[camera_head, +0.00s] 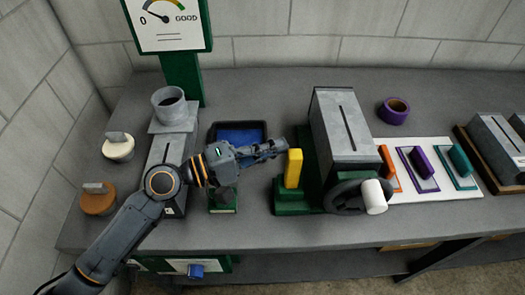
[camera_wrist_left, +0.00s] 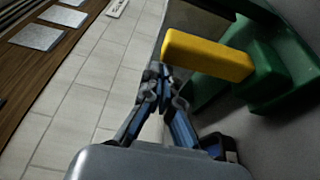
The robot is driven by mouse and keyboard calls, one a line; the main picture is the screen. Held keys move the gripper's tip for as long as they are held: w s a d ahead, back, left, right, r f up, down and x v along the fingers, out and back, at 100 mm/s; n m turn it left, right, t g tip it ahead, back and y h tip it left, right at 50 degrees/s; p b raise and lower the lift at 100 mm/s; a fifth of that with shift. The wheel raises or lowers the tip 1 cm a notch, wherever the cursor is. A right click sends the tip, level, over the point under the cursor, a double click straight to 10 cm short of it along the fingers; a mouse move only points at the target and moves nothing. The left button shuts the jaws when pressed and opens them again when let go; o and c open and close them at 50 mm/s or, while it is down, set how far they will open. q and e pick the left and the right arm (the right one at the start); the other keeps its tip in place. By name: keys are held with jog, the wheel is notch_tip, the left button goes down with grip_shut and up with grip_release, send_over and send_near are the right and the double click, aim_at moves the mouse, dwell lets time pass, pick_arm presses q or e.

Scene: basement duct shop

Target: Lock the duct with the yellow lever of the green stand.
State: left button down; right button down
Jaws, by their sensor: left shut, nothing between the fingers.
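The yellow lever (camera_head: 293,168) stands upright on the green stand (camera_head: 292,205), just left of the tall grey duct box (camera_head: 345,137) with a dark slot on top. My left gripper (camera_head: 280,147) is shut and empty, its tips beside the upper left of the lever. I cannot tell whether they touch. In the left wrist view the lever (camera_wrist_left: 208,55) sticks out from the green stand (camera_wrist_left: 270,65), and the shut fingertips (camera_wrist_left: 163,72) are next to its free end. My right gripper is not in view.
A black handwheel with a white knob (camera_head: 375,197) sits in front of the grey box. Orange, purple and teal handles stand on a white board (camera_head: 440,160) to the right. A blue-lined tray (camera_head: 238,132) and a grey cup (camera_head: 170,104) are on the left. A purple tape roll (camera_head: 394,110) lies behind.

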aim_at(292, 162)
pick_arm(q)
jog(key=s+m+b, duration=0.1)
jog(key=b, duration=0.1)
jog(key=s+m+h+b, duration=0.1)
jog(key=s+m+b, duration=0.1)
jog(key=b, duration=0.1)
jog(key=s+m+b, duration=0.1)
jog(key=b, duration=0.1)
jog(key=shift+s+d+f+m+b, duration=0.15)
jog(key=shift+d+f+m+b, duration=0.05)
jog(key=shift+f+m+b, duration=0.15)
jog(key=shift+s+r+m+h+b, duration=0.1)
jog(key=shift+s+m+h+b, duration=0.45)
jog(key=shift+b, duration=0.4)
